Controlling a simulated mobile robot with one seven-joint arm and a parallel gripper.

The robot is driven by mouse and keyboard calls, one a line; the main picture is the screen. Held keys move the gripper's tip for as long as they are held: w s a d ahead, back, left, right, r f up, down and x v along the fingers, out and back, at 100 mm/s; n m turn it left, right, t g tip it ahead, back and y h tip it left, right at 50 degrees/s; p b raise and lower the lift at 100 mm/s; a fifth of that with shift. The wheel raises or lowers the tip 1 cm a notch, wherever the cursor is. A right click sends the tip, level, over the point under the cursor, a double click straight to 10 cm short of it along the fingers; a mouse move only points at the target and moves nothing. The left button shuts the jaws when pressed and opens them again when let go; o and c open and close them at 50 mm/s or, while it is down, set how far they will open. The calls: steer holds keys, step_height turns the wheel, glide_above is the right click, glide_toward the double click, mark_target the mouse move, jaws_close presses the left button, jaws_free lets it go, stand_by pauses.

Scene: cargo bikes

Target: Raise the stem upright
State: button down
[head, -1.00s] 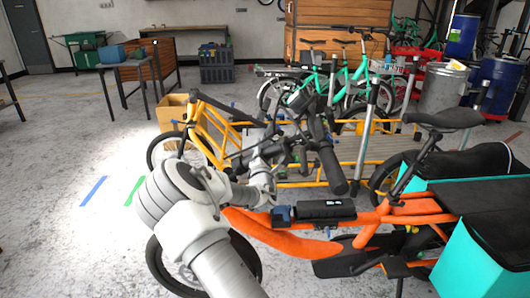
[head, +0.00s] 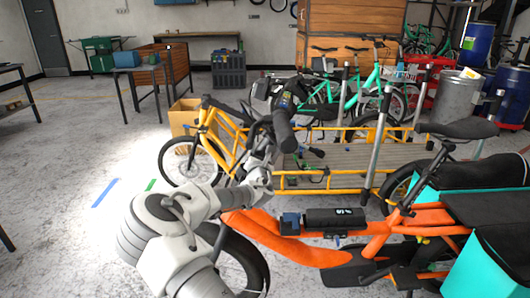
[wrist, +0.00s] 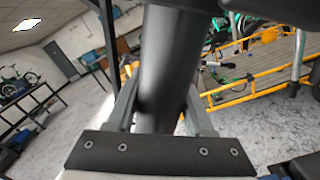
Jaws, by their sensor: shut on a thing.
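The orange cargo bike (head: 285,240) stands in front of me in the head view. Its dark stem is a thick tube (wrist: 168,70) that fills the middle of the wrist view. My gripper (head: 262,165) is shut on this stem, with one finger on each side of the tube in the wrist view. In the head view the stem is partly hidden by my gripper and dark handlebar parts. A black handlebar grip (head: 283,130) shows at the upper end, above the orange frame. The stem's exact tilt is hard to tell.
A yellow cargo bike (head: 330,185) stands close behind the handlebar. Teal bikes (head: 365,92) and wooden crates (head: 345,45) are further back. A cardboard box (head: 185,118) stands behind the yellow bike's front. The floor at left is open, with blue and green tape marks.

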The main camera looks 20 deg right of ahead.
steer(key=shift+w+a+r+n+y, duration=0.15)
steer(key=shift+w+a+n, duration=0.1)
steer(key=shift+a+n, duration=0.25)
steer(key=shift+w+a+r+n+y, duration=0.15)
steer(key=shift+w+a+n+y, duration=0.1)
steer(key=shift+a+n, duration=0.3)
steer(key=shift+w+a+r+n+y, duration=0.15)
steer(key=shift+w+a+n, duration=0.15)
steer(key=shift+a, duration=0.3)
steer(key=shift+c, duration=1.4)
jaws_free()
steer(key=shift+f, duration=0.1)
steer(key=shift+s+d+f, duration=0.1)
steer(key=shift+d, duration=0.05)
steer(key=shift+s, duration=0.5)
steer(key=p+v, duration=0.3)
steer(key=v, duration=1.3)
steer(key=shift+s+a, duration=0.2)
steer(key=shift+a, duration=0.1)
